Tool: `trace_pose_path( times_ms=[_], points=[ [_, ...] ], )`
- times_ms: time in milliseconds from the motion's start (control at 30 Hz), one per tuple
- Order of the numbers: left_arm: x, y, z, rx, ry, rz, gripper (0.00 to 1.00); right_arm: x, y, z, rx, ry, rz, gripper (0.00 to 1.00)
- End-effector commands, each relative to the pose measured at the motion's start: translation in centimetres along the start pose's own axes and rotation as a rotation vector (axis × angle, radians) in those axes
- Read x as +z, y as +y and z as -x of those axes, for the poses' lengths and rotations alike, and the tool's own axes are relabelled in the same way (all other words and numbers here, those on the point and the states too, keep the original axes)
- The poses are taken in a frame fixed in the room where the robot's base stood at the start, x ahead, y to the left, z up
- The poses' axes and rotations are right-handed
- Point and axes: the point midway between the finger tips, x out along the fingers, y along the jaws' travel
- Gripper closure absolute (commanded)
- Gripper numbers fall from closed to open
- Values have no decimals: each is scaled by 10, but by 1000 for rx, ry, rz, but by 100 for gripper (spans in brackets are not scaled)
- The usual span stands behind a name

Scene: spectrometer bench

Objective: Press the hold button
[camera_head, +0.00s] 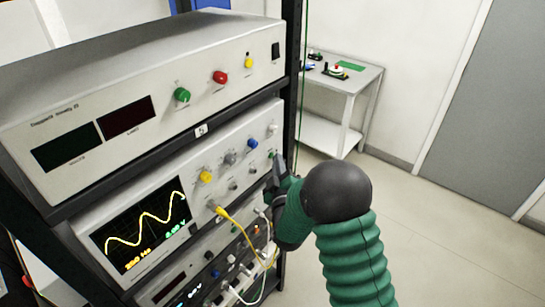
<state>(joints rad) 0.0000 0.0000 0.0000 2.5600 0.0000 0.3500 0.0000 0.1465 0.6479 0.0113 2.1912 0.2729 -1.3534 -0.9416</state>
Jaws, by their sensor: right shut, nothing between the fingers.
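An oscilloscope-like unit (255,128) with a lit screen (140,222) showing a yellow wave sits mid-rack. Its panel has a yellow knob (205,176), a grey knob (230,158), a blue knob (252,144) and a small green control (271,155) near the right end. No label reading "hold" is legible, so I cannot tell which control is the hold button. My right gripper (276,168) is shut and empty, its tip close to the panel's right end just below the green control. Contact cannot be told. My left gripper is not in view.
A unit with dark displays (97,133) and green, red and yellow controls is above. Yellow and white cables (240,232) hang before the lower units. The black rack post (291,70) stands right of the panels. A white side table (345,90) stands behind; floor at right is clear.

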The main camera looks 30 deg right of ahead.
Motion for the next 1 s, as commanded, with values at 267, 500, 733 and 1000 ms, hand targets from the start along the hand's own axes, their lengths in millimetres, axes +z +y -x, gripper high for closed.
trace_pose_path(
  times_ms=[267,500,733,1000],
  points=[
    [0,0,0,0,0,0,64,0,0,0,0,0,0,100],
    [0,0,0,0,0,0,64,-1,-1,-1,-1,0,0,100],
    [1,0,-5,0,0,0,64,4,3,5,0,0,0,100],
    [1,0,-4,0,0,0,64,5,5,6,0,-1,0,100]
  ],
)
